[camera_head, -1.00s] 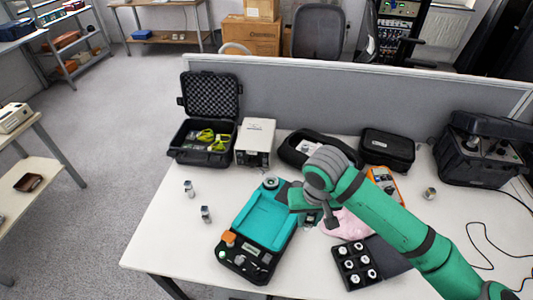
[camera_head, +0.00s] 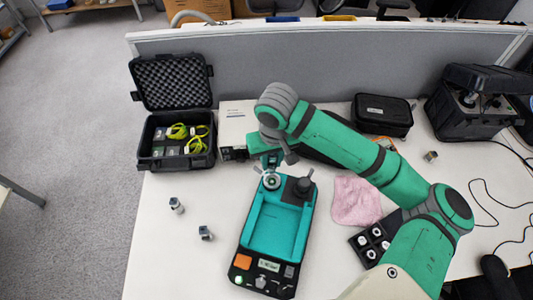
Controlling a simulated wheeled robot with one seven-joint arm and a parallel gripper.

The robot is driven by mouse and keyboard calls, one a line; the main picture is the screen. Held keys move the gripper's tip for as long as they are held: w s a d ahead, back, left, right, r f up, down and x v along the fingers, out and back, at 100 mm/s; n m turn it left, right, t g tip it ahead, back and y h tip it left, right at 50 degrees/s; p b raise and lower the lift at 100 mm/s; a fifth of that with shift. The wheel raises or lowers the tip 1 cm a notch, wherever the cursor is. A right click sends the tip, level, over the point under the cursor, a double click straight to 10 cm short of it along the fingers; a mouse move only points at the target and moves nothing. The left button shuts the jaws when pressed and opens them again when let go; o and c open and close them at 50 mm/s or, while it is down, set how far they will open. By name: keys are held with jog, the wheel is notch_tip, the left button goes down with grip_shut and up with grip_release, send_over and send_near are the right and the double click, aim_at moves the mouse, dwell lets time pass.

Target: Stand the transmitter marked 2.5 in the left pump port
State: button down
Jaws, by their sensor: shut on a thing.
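The teal and black pump (camera_head: 276,226) lies on the white table, with a silver round left port (camera_head: 272,181) and a black knob-like part (camera_head: 302,186) at its far end. My gripper (camera_head: 271,166) points down right over the left port. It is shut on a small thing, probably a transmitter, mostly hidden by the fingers. I cannot tell if that thing is seated in the port or just above it. Two small silver transmitters, one (camera_head: 176,206) farther and one (camera_head: 206,233) nearer, stand left of the pump. No 2.5 marking is readable.
A black tray (camera_head: 357,240) with several round silver-white parts is partly behind my arm. A pink cloth (camera_head: 356,201) lies right of the pump. An open black case (camera_head: 176,160), a white box (camera_head: 236,122) and a black pouch (camera_head: 383,116) stand at the back.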

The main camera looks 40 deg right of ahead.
aim_at(274, 158)
jog(key=shift+w+f, duration=0.1)
jog(key=shift+f, duration=0.1)
jog(key=shift+s+d+f, duration=0.1)
jog(key=shift+s+f, duration=0.2)
jog(key=shift+f, duration=2.7)
jog(key=shift+w, duration=0.1)
jog(key=shift+f, duration=0.75)
jog(key=shift+a, duration=0.2)
jog(key=c, duration=1.5)
grip_release()
jog(key=shift+c, duration=0.2)
jog(key=shift+o, duration=0.5)
jog(key=r, duration=0.4)
jog(key=s+r, duration=0.1)
jog(key=r, duration=0.7)
jog(key=shift+s+a, duration=0.1)
jog(key=shift+s, duration=0.1)
